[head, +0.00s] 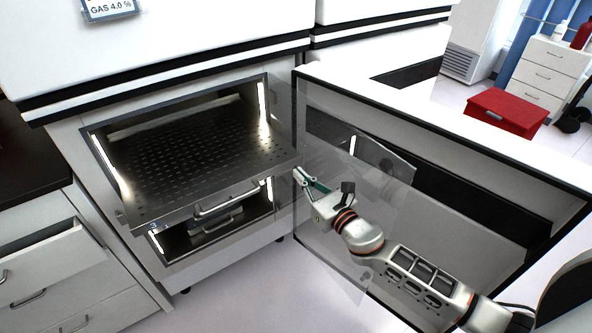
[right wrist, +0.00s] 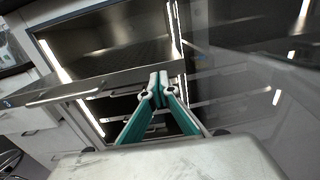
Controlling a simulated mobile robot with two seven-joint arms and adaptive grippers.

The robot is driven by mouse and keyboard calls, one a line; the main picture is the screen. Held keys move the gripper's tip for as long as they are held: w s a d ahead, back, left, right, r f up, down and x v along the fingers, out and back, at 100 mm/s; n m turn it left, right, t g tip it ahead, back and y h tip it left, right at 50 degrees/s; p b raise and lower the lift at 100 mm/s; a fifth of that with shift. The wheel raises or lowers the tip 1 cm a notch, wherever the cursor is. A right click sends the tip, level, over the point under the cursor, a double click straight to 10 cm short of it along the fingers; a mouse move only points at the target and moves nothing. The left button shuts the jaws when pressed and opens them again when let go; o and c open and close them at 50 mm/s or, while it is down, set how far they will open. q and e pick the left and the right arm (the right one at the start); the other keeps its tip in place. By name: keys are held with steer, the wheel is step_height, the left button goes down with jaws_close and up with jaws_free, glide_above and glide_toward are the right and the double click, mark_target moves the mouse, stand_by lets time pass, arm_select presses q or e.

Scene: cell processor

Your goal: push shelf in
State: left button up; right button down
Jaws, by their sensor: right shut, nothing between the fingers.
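The perforated metal shelf (head: 190,160) sits in the upper opening of the white cabinet, with its front edge and bar handle (head: 226,197) out past the cabinet frame. In the right wrist view its front edge (right wrist: 60,92) runs across the left side. My right gripper (head: 298,174) is shut and empty, just right of the shelf's front right corner. In the right wrist view its fingertips (right wrist: 157,84) are together near the shelf's right end; I cannot tell whether they touch it. My left gripper is not in view.
A clear glass door (head: 340,215) stands open at right, around my right arm. A lower shelf (head: 217,225) sits inside the cabinet. An open drawer (head: 50,252) juts out at left. A red box (head: 506,108) stands farther back. Floor in front is clear.

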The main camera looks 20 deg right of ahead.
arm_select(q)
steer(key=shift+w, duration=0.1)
arm_select(e)
steer(key=shift+x, duration=1.4)
